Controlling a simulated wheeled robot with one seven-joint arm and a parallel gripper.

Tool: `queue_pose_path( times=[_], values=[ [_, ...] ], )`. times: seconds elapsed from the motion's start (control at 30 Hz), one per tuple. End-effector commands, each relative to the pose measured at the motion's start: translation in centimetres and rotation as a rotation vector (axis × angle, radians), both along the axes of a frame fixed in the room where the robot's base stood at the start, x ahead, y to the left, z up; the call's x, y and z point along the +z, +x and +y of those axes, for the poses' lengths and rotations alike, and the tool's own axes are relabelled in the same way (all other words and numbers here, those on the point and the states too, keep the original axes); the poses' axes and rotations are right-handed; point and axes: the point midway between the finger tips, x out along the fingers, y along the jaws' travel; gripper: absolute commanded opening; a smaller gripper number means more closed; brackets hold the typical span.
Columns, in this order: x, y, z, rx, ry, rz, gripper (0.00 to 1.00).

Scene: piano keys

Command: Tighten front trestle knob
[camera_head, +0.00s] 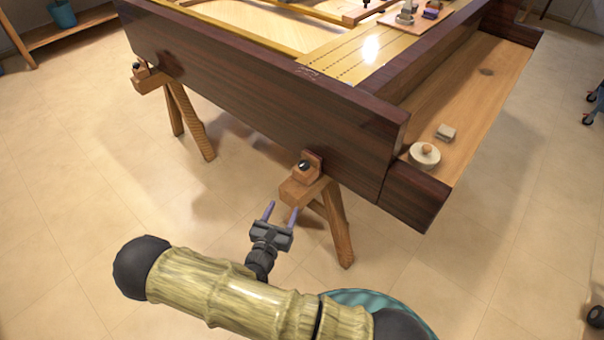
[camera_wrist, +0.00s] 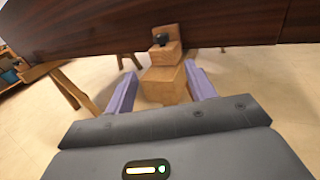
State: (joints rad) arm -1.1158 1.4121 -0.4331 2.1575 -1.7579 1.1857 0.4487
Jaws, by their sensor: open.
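The front trestle (camera_head: 338,225) stands under the near corner of the dark wooden piano case (camera_head: 270,95). Its small black knob (camera_head: 304,165) sits on a wooden block at the trestle's top, against the case side. In the wrist view the knob (camera_wrist: 160,39) is above and beyond the fingertips, near the middle. My gripper (camera_head: 282,212) is open and empty, just short of the trestle's beam end. In the wrist view its two purple fingers (camera_wrist: 160,78) stand left and right of the wooden beam end (camera_wrist: 165,86); whether they touch it I cannot tell.
A second trestle (camera_head: 180,105) with its own knob stands to the left under the case. The tiled floor (camera_head: 80,200) to the left is clear.

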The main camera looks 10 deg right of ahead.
Motion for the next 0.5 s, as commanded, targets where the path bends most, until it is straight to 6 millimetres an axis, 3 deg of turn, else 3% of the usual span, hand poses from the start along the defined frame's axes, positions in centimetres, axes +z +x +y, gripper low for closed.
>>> queue_pose_path(
  times=[0.33, 0.5],
  values=[
    [0.1, 0.2, -0.3, -0.006, 0.001, 0.000, 0.55],
    [0.1, 1.4, -1.1, -0.009, 0.003, -0.002, 0.55]
  ],
)
